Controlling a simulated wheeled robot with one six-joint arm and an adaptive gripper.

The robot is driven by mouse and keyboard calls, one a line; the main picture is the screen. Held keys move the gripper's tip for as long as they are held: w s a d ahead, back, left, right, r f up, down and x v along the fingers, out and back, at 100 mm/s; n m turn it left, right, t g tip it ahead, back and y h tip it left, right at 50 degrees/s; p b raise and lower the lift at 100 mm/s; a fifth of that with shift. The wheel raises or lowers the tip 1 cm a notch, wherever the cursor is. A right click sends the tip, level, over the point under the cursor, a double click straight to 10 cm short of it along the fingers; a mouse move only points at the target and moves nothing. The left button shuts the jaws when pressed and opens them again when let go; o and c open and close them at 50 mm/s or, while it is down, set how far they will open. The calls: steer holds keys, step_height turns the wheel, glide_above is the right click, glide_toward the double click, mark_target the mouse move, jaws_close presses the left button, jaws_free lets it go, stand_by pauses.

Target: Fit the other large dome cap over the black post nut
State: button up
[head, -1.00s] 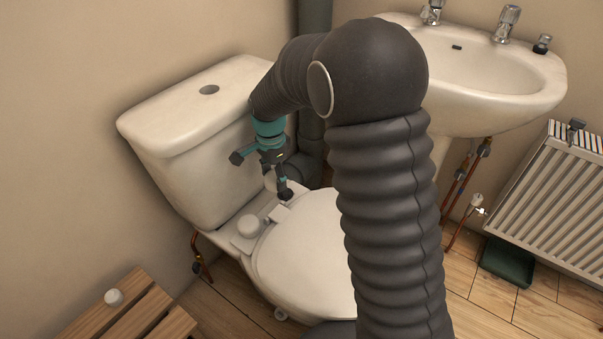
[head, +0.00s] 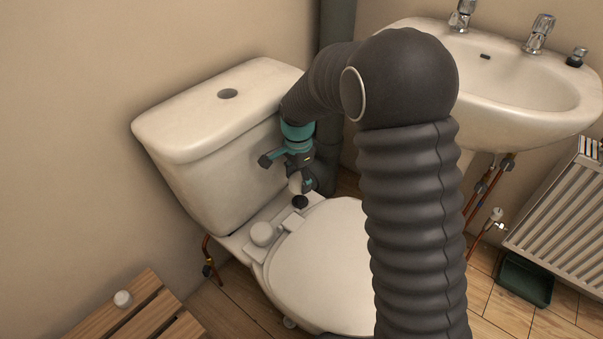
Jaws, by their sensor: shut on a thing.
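My gripper (head: 299,180) is above the back of the toilet seat, beside the cistern, pointing down. It is shut on a white dome cap (head: 295,184), partly hidden by the jaws. The black post nut (head: 300,202) shows just below the cap, at the right seat hinge. The cap looks close above the nut; I cannot tell whether they touch. Another large white dome cap (head: 262,233) sits at the left hinge.
The cistern (head: 215,130) stands close on the left and a dark soil pipe (head: 336,90) behind. The closed toilet lid (head: 320,260) lies in front. A small white cap (head: 122,299) is on the slatted wooden stool (head: 150,310). A basin (head: 500,90) is at the right.

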mark_target(299, 197)
step_height(299, 197, down, 2)
steer(key=shift+f, duration=0.1)
steer(key=shift+f+b, duration=1.55)
steer(key=shift+f, duration=0.8)
steer(key=shift+d+f, duration=0.1)
steer(key=shift+f, duration=0.25)
steer(key=shift+c, duration=1.1)
steer(key=o, duration=1.1)
steer(key=shift+o, duration=0.2)
steer(key=shift+r, duration=0.1)
steer(key=shift+r, duration=0.45)
step_height(299, 197, up, 11)
steer(key=shift+f, duration=0.1)
